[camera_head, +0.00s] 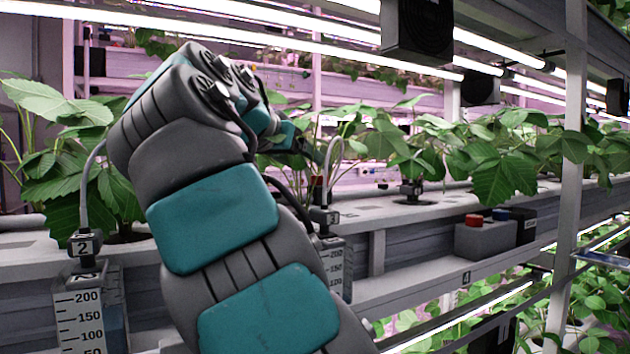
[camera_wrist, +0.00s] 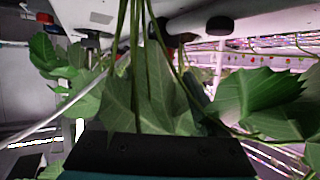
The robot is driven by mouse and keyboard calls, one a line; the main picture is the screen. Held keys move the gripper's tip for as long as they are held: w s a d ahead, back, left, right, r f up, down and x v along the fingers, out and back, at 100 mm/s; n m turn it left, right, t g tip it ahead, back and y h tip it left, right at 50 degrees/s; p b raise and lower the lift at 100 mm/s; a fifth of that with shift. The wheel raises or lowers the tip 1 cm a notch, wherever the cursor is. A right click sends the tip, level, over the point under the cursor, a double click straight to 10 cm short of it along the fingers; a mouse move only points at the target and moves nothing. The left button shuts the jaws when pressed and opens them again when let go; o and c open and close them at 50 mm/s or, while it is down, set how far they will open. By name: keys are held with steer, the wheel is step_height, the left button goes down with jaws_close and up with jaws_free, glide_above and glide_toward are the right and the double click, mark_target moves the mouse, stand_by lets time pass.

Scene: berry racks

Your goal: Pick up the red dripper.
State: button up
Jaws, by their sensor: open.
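A small dark red piece (camera_wrist: 168,26), perhaps the red dripper, shows by the plant stems at the top of the wrist view. In the head view, a small reddish-brown piece (camera_head: 317,184) stands by the thin grey tube just past my arm; I cannot tell if it is the same thing. My gripper (camera_head: 312,150) reaches in among the leaves beside the white trough, open, its fingertips mostly hidden. In the wrist view its dark body fills the bottom, and leaves and stems cover the space before it. I see nothing held.
Strawberry plants (camera_head: 500,155) line the white trough (camera_head: 390,212). A grey box with a red button (camera_head: 474,220) sits on the lower shelf. Graduated containers (camera_head: 85,315) hang at the front left. A white post (camera_head: 570,180) stands at the right.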

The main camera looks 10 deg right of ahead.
mark_target(322, 177)
steer(key=x, duration=0.7)
steer(key=shift+w+f, duration=0.1)
steer(key=shift+f, duration=0.3)
jaws_close()
